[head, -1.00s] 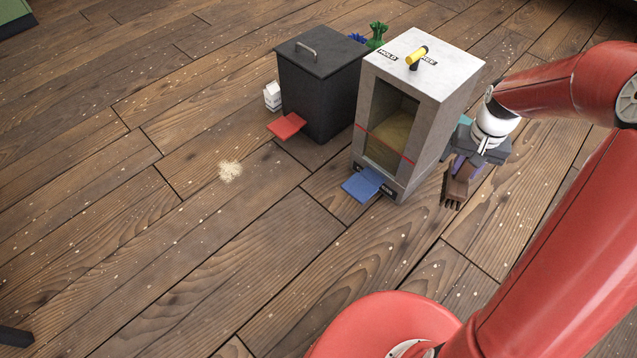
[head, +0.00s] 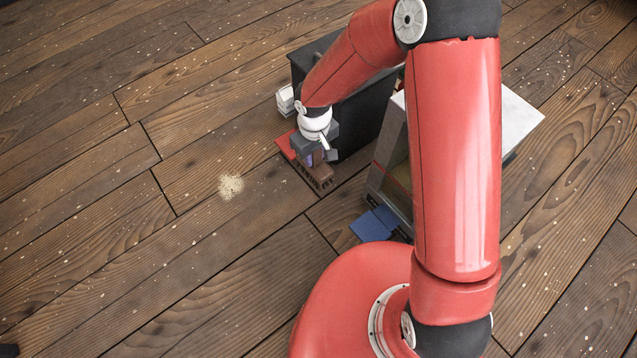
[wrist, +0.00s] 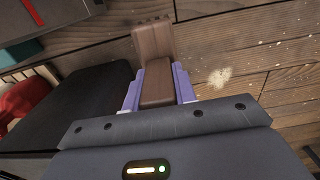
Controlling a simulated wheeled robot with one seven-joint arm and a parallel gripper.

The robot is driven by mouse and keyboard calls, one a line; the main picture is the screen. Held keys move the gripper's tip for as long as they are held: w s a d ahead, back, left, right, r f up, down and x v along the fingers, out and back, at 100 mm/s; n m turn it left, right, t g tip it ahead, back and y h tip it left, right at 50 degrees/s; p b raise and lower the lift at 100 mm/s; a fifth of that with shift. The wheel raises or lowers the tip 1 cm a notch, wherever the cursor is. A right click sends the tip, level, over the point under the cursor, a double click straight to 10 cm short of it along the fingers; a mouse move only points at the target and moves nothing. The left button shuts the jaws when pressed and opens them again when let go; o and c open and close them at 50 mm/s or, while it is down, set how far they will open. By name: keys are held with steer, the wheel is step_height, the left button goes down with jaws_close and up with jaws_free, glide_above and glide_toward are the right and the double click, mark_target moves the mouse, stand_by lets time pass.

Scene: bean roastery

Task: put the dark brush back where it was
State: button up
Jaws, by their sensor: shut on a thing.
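The dark brown brush (head: 321,173) is in my gripper (head: 316,157), just in front of the black bin (head: 352,125) and by the red pedal plate (head: 285,145). In the wrist view the brush (wrist: 156,80) sits between the two purple fingers of my gripper (wrist: 157,90), with its wide head pointing away. The gripper is shut on its handle. In the head view the bristles hang low over the floor; I cannot tell whether they touch it. A pale pile of crumbs (head: 230,186) lies on the floor left of the brush, and also shows in the wrist view (wrist: 219,77).
The grey hopper (head: 519,118) stands right of the black bin, mostly hidden by my arm, with a blue plate (head: 374,224) at its front. A small white carton (head: 285,100) stands left of the bin. Open wooden floor with scattered specks lies to the left.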

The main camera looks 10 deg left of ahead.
mark_target(315, 169)
step_height(315, 169, down, 19)
steer(key=b, duration=0.3)
steer(key=shift+r+b, duration=0.15)
steer(key=shift+b, duration=0.15)
steer(key=shift+s, duration=0.1)
steer(key=shift+f, duration=0.25)
steer(key=o, duration=1)
steer(key=shift+r, duration=0.1)
steer(key=shift+o, duration=0.2)
steer(key=shift+r, duration=0.1)
step_height(315, 169, up, 12)
steer(key=shift+r+p, duration=0.1)
steer(key=shift+p, duration=1.15)
